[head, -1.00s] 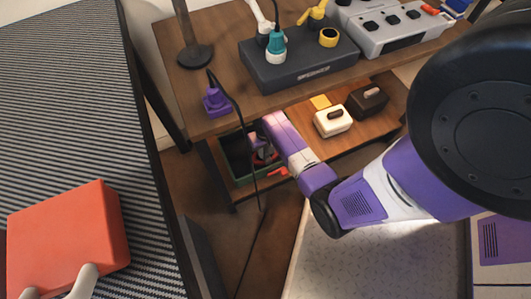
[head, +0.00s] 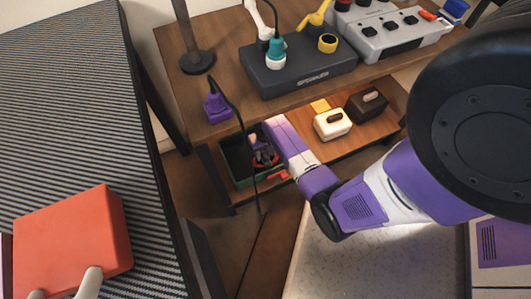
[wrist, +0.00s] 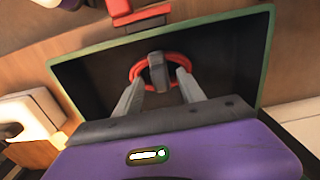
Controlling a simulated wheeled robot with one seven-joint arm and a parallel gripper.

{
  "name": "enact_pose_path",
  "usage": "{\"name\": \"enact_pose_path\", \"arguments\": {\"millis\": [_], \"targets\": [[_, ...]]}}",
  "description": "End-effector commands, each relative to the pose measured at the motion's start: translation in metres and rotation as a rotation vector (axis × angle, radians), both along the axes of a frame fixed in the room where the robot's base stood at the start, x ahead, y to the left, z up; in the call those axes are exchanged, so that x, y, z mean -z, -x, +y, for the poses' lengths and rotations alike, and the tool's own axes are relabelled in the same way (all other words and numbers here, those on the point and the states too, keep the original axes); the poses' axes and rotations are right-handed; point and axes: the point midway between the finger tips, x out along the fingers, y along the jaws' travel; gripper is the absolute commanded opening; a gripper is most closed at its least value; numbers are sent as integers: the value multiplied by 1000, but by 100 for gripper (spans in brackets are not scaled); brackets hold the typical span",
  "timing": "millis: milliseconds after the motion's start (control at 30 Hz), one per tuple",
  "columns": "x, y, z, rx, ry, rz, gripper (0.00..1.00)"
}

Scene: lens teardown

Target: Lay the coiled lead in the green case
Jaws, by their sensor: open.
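The green case (wrist: 238,62) is open, with a dark inside. In the head view the case (head: 240,182) stands on the lower shelf at its left end. The coiled lead (wrist: 174,60) is a red ring with a dark block at its middle, and it lies inside the case. My gripper (wrist: 158,80) is open, with its two grey fingers reaching into the case, one on each side of the dark block. I cannot tell whether the fingers touch the lead. In the head view my arm hides part of the case.
A red latch (wrist: 138,12) shows at the case's rim. A white box (head: 332,124) and a black box (head: 366,103) stand right of the case on the shelf. The upper shelf holds a dark power strip (head: 300,72) and a purple plug (head: 217,107), whose black cable hangs past the case.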

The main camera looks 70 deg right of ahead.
Motion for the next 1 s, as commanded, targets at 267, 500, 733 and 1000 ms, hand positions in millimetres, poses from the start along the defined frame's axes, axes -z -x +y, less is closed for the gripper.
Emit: {"name": "enact_pose_path", "arguments": {"millis": [267, 500, 733, 1000], "targets": [[-49, 0, 0, 0, 1, -1, 47], [-58, 2, 6, -17, 18, -11, 47], [-45, 18, 48, -162, 173, -136, 47], [-88, 37, 118, -395, 371, -414, 47]]}}
